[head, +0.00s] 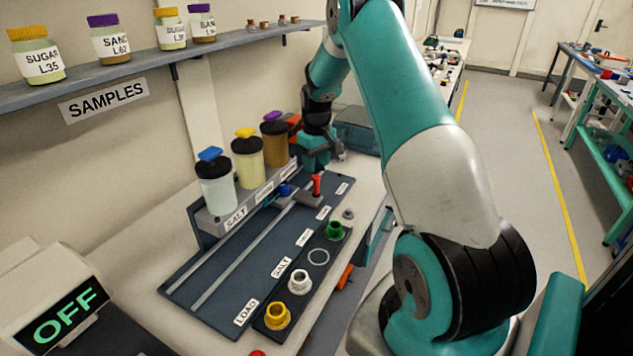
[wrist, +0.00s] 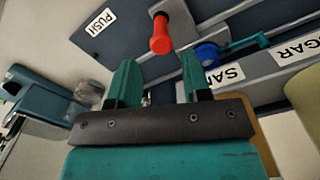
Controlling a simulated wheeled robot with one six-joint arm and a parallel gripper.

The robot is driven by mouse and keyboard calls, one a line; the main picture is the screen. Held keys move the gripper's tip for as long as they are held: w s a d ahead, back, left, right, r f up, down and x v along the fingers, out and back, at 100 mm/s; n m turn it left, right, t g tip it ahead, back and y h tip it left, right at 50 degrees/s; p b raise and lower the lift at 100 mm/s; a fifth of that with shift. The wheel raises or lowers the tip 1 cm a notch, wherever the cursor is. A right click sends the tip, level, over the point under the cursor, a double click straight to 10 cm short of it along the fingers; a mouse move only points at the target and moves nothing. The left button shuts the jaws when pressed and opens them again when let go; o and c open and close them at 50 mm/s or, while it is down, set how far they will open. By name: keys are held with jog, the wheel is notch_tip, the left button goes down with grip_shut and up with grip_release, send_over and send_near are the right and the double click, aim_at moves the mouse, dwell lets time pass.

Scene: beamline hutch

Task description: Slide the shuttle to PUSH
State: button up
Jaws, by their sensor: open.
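The shuttle (head: 307,197) is a small grey block with an upright red handle (head: 316,184) on the dark track board (head: 196,287). It stands toward the far end of the track, short of the PUSH label (head: 342,188). The red handle (wrist: 160,34) also shows in the wrist view, with the PUSH label (wrist: 101,20) to its upper left. My gripper (head: 318,172) is just above and behind the handle. In the wrist view my gripper (wrist: 159,75) is open, and the handle is beyond the gap between its fingertips, seemingly not between them.
Salt (head: 215,182), yellow (head: 248,160) and brown (head: 275,143) jars stand on a raised rack beside the track. A dark strip (head: 321,276) with yellow, white and green cups lies in front. An OFF display (head: 65,315) stands lower left. A sample shelf (head: 130,78) hangs above.

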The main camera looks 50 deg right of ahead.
jog(key=shift+r+b, duration=0.4)
jog(key=shift+r, duration=2)
